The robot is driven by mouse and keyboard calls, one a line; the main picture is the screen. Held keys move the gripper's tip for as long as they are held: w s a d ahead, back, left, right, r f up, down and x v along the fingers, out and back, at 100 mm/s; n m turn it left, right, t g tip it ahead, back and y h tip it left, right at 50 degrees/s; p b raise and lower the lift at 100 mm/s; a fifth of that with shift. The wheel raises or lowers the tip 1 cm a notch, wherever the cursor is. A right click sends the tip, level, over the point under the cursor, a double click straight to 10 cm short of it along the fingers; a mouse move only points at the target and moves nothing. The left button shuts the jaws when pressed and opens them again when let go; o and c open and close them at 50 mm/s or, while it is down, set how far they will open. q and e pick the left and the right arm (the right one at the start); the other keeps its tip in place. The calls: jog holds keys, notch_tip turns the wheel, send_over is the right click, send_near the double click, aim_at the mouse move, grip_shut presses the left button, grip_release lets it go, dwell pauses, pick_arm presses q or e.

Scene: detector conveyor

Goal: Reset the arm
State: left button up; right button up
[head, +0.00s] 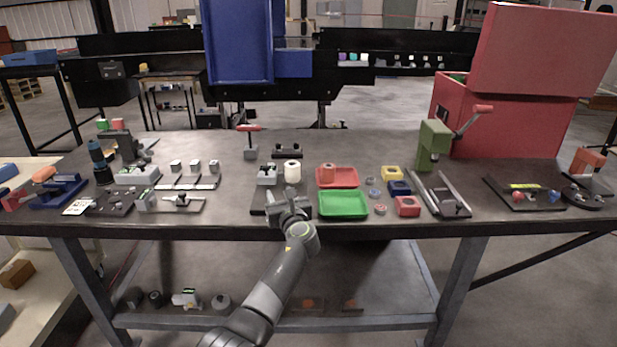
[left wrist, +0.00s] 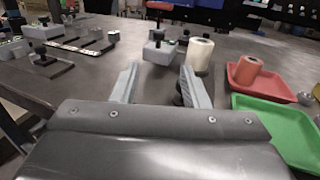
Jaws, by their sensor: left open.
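My left gripper (head: 287,205) is over the front edge of the dark table, at the middle of the head view. In the left wrist view its two fingers (left wrist: 157,86) stand apart with nothing between them. Beyond the fingers are a grey block with a dark knob (left wrist: 160,50) and a white roll (left wrist: 199,56); in the head view the grey block (head: 267,175) and the white roll (head: 292,171) stand just behind the gripper. My right gripper does not show in either view.
A green tray (head: 343,204) and a red tray (head: 337,177) with an orange cylinder (head: 327,172) lie right of the gripper. A green press (head: 434,143) and a big red box (head: 500,115) stand farther right. Several fixtures fill the left.

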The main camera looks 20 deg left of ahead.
pick_arm(q)
jog(key=s+a+f+n+g+h, duration=0.1)
jog(key=s+a+f+n+g, duration=0.2)
jog(key=s+f+n, duration=0.45)
jog(key=s+a+f+n+g+h, duration=0.1)
jog(key=s+a+f+n+g, duration=0.3)
jog(key=s, duration=0.7)
jog(key=s+a+f+n+g+h, duration=0.1)
jog(key=s+f+n, duration=0.6)
jog(key=s+f, duration=0.15)
jog(key=s+d+r+n+g+h, duration=0.1)
jog(key=s+d+n+g+h, duration=0.15)
jog(key=s+n, duration=0.75)
jog(key=s+d+n+g+h, duration=0.1)
jog(key=s+d+h, duration=0.25)
jog(key=s, duration=1.35)
notch_tip(320, 180, down, 22)
jog(key=a, duration=0.1)
jog(key=s+d+f+g, duration=0.1)
jog(key=s+f+g, duration=0.1)
jog(key=s+f, duration=1.3)
notch_tip(320, 180, down, 3)
jog(key=shift+s, duration=0.2)
